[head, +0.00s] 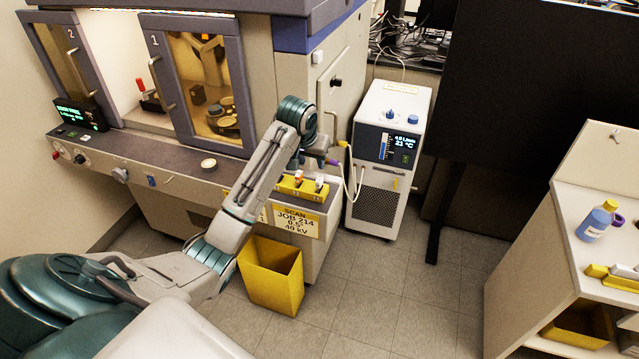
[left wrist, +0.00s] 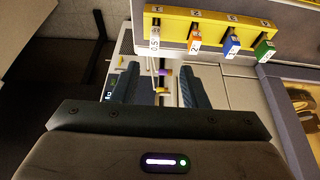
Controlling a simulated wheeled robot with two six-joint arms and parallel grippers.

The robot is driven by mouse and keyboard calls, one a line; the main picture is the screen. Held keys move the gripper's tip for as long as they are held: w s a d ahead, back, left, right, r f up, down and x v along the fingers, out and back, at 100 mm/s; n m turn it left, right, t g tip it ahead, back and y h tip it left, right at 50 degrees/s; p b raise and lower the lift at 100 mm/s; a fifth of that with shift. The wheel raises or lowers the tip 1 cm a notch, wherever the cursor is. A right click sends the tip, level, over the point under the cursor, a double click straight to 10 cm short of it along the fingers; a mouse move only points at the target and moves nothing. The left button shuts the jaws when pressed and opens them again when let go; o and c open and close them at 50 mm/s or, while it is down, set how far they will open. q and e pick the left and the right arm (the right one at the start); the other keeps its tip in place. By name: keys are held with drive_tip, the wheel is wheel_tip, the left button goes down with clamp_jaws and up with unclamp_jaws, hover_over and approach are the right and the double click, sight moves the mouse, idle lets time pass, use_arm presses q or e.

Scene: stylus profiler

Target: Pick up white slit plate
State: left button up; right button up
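The white slit plate (left wrist: 155,37), marked 0.5, stands in the leftmost slot of a yellow rack (left wrist: 208,26) in the left wrist view. In the head view the white plate (head: 320,182) is at the right end of the rack (head: 291,187), on the front of the machine. My left gripper (left wrist: 159,83) is open and empty, apart from the rack. In the head view its tip (head: 317,157) is just above the white plate. My right gripper is out of view.
A chiller (head: 390,160) with hoses and purple and yellow connectors stands close to the right of the rack. A yellow bin (head: 272,278) stands on the floor below. The floor between is clear.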

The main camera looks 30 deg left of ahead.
use_arm(q)
drive_tip(key=p, duration=0.1)
hover_over(319, 180)
drive_tip(key=s, duration=0.2)
drive_tip(key=f, duration=0.4)
drive_tip(key=shift+a+f, duration=0.2)
drive_tip(key=shift+f, duration=0.15)
drive_tip(key=p+x, duration=0.1)
drive_tip(key=x, duration=0.1)
drive_tip(key=d+p+x, duration=0.1)
drive_tip(key=p+x, duration=0.1)
drive_tip(key=shift+a+f, duration=0.1)
drive_tip(key=shift+f, duration=0.2)
drive_tip(key=shift+w+a+f, duration=0.1)
drive_tip(key=shift+w+f, duration=0.1)
drive_tip(key=shift+f, duration=0.2)
drive_tip(key=shift+c, duration=0.4)
clamp_jaws()
